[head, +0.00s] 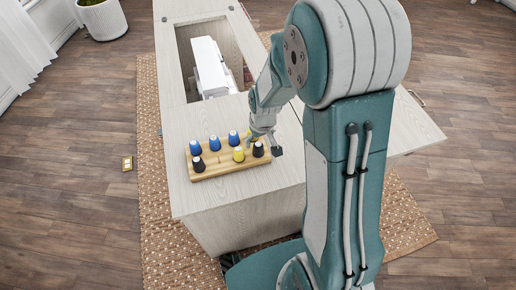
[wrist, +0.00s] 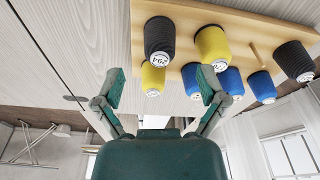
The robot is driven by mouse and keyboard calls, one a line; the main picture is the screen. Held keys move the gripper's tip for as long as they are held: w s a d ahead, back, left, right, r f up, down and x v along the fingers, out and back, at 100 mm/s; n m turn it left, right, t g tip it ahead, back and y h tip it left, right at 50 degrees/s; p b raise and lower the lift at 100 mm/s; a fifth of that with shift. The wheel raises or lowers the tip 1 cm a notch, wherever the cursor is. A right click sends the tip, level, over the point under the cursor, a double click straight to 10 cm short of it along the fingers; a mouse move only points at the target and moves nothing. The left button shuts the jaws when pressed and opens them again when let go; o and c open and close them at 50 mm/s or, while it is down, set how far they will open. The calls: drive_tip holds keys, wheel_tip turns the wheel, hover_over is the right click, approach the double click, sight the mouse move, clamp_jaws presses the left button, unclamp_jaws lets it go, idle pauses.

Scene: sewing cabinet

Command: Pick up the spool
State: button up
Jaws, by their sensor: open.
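Several thread spools stand on a wooden rack (head: 228,166) on the cabinet top: blue ones such as a blue spool (head: 214,143), a yellow spool (head: 239,154), and black ones, including a black spool (head: 258,149) at the right end and another black spool (head: 198,164) at the left. My gripper (head: 265,142) is at the rack's right end, close to the spools. In the wrist view my gripper (wrist: 160,88) has its fingers spread, with nothing held. A black spool (wrist: 159,40) and a yellow spool (wrist: 153,78) show near and between the fingertips. Which spool is meant is unclear.
The pale wooden cabinet (head: 240,200) carries the rack, with bare top around it. A white sewing machine (head: 209,68) sits in the recess behind. A side leaf (head: 415,125) extends right. A woven rug (head: 165,240) lies below; a white planter (head: 103,18) stands far left.

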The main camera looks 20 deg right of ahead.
sight(258, 146)
drive_tip(key=f, duration=0.4)
drive_tip(key=shift+w+a+f, duration=0.1)
drive_tip(key=shift+w+f, duration=0.15)
drive_tip(key=shift+w, duration=0.15)
drive_tip(key=c, duration=1)
